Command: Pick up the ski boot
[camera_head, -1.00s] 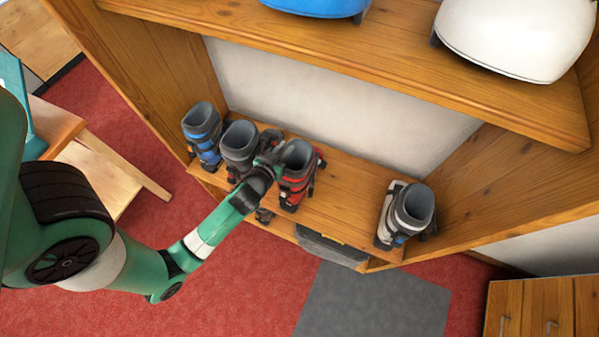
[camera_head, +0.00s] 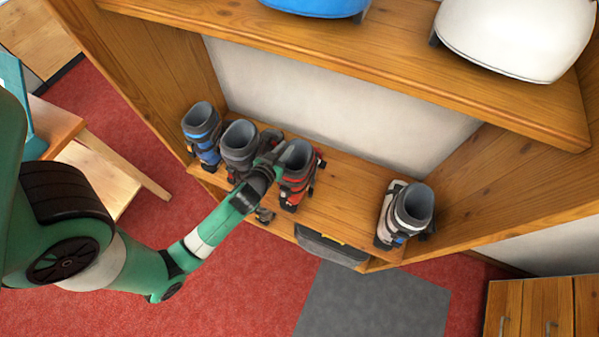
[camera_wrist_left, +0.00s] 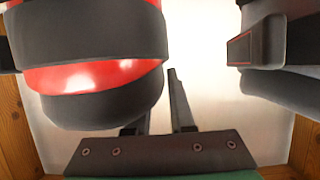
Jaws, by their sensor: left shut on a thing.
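Several ski boots stand on the wooden shelf. The red and grey ski boot (camera_head: 294,180) is upright near the middle of the row; in the wrist view its red and black side (camera_wrist_left: 90,75) fills the upper left. My left gripper (camera_head: 270,161) reaches in between this boot and the dark grey boot (camera_head: 238,146). In the wrist view my left gripper (camera_wrist_left: 160,112) has one finger partly hidden by the red boot, and it is shut on that boot's edge. The exact contact is hard to see. My right gripper is not in view.
A blue boot (camera_head: 202,134) stands at the row's left end and a white and grey boot (camera_head: 406,213) at the right. The shelf (camera_head: 345,200) is bare between red and white boots. An upper shelf (camera_head: 330,58) with helmet-like things overhangs. A dark item (camera_head: 330,248) sits below.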

